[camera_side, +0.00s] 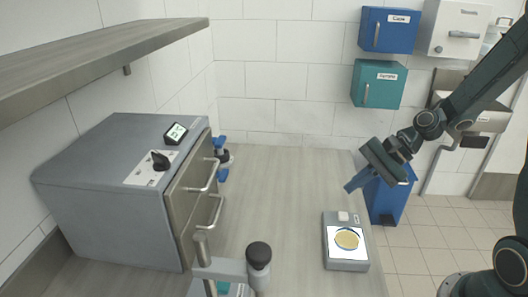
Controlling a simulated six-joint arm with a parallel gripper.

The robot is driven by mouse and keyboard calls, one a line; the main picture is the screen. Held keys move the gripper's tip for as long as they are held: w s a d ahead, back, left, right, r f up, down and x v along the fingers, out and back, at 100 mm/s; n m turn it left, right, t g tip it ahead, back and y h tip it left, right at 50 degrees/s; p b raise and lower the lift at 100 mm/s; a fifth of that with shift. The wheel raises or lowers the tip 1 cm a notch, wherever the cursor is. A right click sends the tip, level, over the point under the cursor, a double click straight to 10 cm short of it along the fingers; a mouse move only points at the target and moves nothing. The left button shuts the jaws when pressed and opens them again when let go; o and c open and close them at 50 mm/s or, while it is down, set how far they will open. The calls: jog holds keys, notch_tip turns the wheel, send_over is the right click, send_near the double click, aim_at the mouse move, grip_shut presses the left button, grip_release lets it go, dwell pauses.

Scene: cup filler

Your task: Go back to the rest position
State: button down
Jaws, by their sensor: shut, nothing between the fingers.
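My gripper (352,186) shows in the side view at the end of my dark arm, which reaches in from the right. It hangs above the right edge of the light table (278,190), with its fingers angled down and to the left. The fingers are shut with nothing between them, and they appear clear of everything around them.
A grey scale (347,266) with a round yellowish dish (346,239) on it sits below my gripper. A grey cabinet (108,190) with handles and a dark-knobbed device (258,256) stand left. A blue bin (389,200) is behind the gripper. The table's middle is clear.

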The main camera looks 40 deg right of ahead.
jog(key=s+a+r+n+h, duration=0.2)
jog(key=s+r+n+h, duration=0.5)
jog(key=s+r+n, duration=0.7)
jog(key=shift+s+r+n+t+h, duration=0.3)
jog(key=shift+s+n, duration=0.3)
jog(key=shift+s, duration=0.35)
